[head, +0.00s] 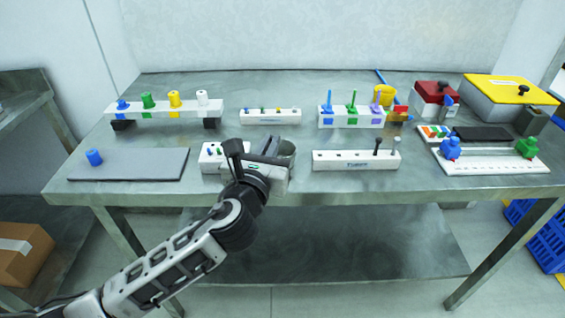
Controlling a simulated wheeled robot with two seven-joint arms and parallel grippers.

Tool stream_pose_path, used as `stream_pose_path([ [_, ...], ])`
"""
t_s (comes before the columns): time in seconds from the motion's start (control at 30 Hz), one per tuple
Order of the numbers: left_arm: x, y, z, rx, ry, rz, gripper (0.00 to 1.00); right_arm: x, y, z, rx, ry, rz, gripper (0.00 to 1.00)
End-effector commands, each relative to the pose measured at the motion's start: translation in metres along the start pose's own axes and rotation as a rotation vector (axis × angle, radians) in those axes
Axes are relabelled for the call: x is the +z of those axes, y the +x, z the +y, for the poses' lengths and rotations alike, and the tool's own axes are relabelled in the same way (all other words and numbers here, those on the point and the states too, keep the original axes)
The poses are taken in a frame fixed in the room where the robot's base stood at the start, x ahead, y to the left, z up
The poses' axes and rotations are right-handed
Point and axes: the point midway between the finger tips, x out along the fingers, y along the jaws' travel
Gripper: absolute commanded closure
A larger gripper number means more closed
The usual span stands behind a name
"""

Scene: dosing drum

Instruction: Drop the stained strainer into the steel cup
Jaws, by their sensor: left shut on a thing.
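My left gripper (262,168) reaches over the front middle of the steel table. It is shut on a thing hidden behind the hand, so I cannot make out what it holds. A grey metallic round cup-like thing (284,147) shows just behind and right of the hand. It looks like the steel cup, partly covered by the gripper. I cannot tell whether the two touch. I cannot pick out the stained strainer. My right gripper is not in view.
A small white rack (208,157) is left of the hand, a white block with pegs (356,160) right. Behind stand racks with coloured knobs (163,110), small pegs (270,115) and coloured handles (351,117). A grey mat (130,164) lies left; boxes (500,95) stand right.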

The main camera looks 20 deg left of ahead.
Motion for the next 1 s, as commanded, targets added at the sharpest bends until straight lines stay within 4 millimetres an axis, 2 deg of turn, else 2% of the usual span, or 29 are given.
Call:
stream_pose_path([
  [0.2,0.001,0.0,0.0,0.0,0.0,-0.001,1.0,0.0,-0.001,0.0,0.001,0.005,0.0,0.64],
  [0.23,0.001,0.0,0.0,0.0,0.0,-0.001,0.86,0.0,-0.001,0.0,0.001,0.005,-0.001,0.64],
  [0.3,0.001,0.0,0.0,0.0,0.0,-0.001,0.69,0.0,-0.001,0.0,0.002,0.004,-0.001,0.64],
  [0.67,0.0,-0.005,0.0,0.0,0.001,0.0,0.69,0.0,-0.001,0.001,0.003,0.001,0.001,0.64],
  [0.83,0.0,-0.03,0.0,-0.002,0.0,0.002,0.69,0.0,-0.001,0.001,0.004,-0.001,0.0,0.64],
  [1.0,-0.002,-0.072,0.0,-0.003,0.0,0.005,0.69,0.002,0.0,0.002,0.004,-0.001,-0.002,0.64],
])
